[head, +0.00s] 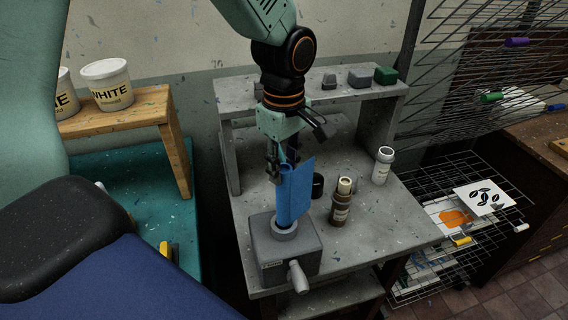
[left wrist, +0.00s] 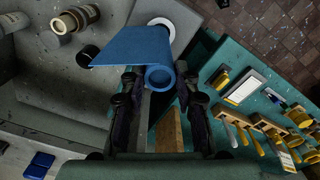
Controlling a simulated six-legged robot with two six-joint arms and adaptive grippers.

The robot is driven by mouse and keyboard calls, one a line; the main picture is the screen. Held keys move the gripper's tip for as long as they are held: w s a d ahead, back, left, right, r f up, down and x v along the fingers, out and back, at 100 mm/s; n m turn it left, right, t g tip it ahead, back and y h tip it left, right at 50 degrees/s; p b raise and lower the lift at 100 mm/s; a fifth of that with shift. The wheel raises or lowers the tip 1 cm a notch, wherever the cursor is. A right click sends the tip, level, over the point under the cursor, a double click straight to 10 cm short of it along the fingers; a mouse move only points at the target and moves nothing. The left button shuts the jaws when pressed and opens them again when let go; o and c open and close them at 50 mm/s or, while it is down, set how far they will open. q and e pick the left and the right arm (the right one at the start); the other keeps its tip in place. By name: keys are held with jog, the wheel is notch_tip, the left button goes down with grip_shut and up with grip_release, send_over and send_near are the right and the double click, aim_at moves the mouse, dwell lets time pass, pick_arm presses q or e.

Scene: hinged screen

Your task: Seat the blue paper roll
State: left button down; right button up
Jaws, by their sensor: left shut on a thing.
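The blue paper roll (head: 294,192) stands roughly upright with a loose flap of sheet at its side. My left gripper (head: 282,158) is shut on its upper end, and the left wrist view shows the roll (left wrist: 150,48) between the fingers (left wrist: 158,84). Directly below is a grey block with a round collar (head: 285,234) and a side crank (head: 298,277). The roll's lower end meets the collar in the head view; how far it is inside is hidden. The collar shows as a pale ring (left wrist: 161,24) in the wrist view. My right gripper is not in view.
On the grey bench (head: 385,235) stand a brown bottle (head: 341,205), a white bottle (head: 382,166) and a dark cup (head: 317,185) close behind the roll. A raised shelf (head: 335,92) holds small blocks. A wire rack (head: 480,195) stands at the right.

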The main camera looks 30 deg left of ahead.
pick_arm(q)
jog(key=shift+f+b, duration=0.9)
jog(key=shift+f, duration=0.9)
jog(key=c, duration=0.9)
grip_release()
jog(key=shift+r, duration=0.1)
notch_tip(320, 180, up, 11)
jog(key=shift+s+f, duration=0.1)
jog(key=shift+r, duration=0.55)
